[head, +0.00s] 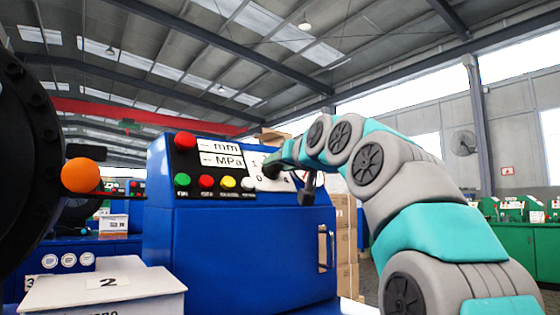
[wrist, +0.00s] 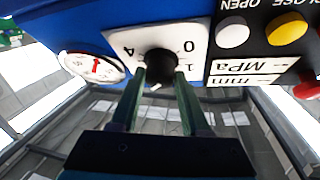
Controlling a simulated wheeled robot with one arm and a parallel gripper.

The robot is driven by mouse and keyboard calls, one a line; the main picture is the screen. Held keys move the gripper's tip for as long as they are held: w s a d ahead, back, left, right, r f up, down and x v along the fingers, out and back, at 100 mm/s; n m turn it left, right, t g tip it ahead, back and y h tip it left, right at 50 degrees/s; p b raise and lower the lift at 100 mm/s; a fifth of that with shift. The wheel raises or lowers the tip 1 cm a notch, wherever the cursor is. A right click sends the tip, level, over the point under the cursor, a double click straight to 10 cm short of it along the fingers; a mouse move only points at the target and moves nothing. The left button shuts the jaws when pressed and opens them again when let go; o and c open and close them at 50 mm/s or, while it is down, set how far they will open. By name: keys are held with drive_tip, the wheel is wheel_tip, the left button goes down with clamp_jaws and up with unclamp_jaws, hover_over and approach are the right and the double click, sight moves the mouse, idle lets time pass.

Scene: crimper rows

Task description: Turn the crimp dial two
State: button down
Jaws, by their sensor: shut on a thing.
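The crimp dial (wrist: 162,64) is a black knob on a white numbered plate (wrist: 205,30) on the blue machine (head: 240,250). In the wrist view, inverted, a 0 and a 1 show on the right and what looks like a 4 on the left. A white mark shows at the knob's lower edge, slightly left of centre; no numeral is readable beside it. My gripper (wrist: 160,76) is shut on the dial, one finger on each side.
Red, green, yellow and white buttons (head: 228,183) sit left of the dial, under mm and MPa labels. A round gauge (wrist: 92,66) is beside the plate. A handle (head: 326,247) juts from the machine's front.

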drive_tip(key=shift+r+m+h+p, duration=0.35)
drive_tip(key=shift+m+h+p, duration=0.25)
drive_tip(key=shift+m+p, duration=0.5)
drive_tip(key=shift+a+f+m+h+p, duration=0.2)
drive_tip(key=shift+m+h+p, duration=0.4)
drive_tip(key=shift+m+p, duration=0.45)
drive_tip(key=shift+c, duration=1.9)
unclamp_jaws()
drive_tip(key=shift+s, duration=0.2)
drive_tip(key=v, duration=0.7)
drive_tip(key=shift+s+b, duration=0.3)
drive_tip(key=shift+b, duration=0.1)
